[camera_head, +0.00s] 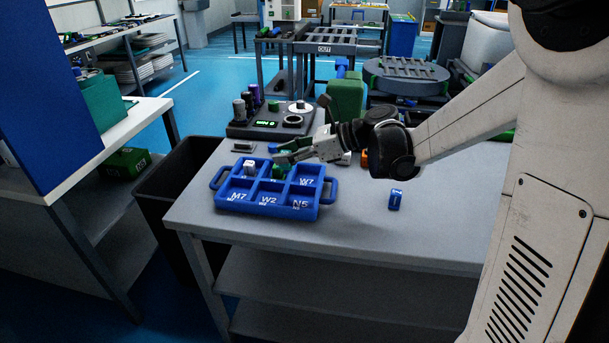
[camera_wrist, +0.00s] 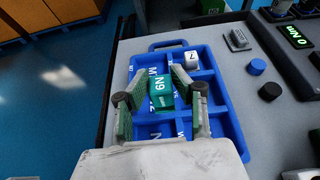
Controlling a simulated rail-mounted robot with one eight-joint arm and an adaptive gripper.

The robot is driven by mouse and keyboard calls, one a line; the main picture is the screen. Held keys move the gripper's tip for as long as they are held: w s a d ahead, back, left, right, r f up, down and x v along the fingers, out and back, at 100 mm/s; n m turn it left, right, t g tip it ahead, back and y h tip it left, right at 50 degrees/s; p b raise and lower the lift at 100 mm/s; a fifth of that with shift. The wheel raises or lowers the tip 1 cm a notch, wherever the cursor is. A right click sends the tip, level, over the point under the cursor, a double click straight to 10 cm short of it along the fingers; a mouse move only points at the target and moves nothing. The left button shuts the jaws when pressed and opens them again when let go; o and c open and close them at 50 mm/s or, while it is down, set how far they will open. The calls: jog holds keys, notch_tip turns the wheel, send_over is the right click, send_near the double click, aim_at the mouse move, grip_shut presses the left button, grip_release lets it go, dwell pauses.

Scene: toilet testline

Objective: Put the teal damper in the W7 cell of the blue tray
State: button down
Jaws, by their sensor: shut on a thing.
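My gripper (camera_head: 284,157) reaches in from the right over the back row of the blue tray (camera_head: 262,209). It is shut on the teal damper (camera_wrist: 161,97), a block with white lettering that shows between the fingers in the wrist view. In the head view the damper (camera_head: 279,171) shows under the fingertips, over the back middle cell; I cannot tell whether it touches the tray. The W7 cell (camera_head: 306,181) is at the back right and looks empty. A white block (camera_head: 250,167) sits in the back left cell; it also shows in the wrist view (camera_wrist: 190,61).
The front cells are marked M7, W2 and N5. A blue cylinder (camera_head: 395,199) stands on the table to the right. A dark device (camera_head: 274,121) with a green display stands behind the tray. A black bin (camera_head: 186,178) is left of the table.

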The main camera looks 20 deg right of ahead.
jog(key=b, duration=0.2)
send_over(294, 172)
jog(key=s+d, duration=0.1)
jog(key=d, duration=0.2)
notch_tip(294, 172, down, 5)
jog(key=shift+s+d+r, duration=0.1)
jog(key=shift+s+r, duration=0.05)
jog(key=shift+f+b, duration=0.55)
jog(key=shift+f, duration=1.4)
jog(key=shift+f, duration=0.15)
jog(key=c, duration=1.9)
grip_release()
jog(key=shift+o, duration=0.7)
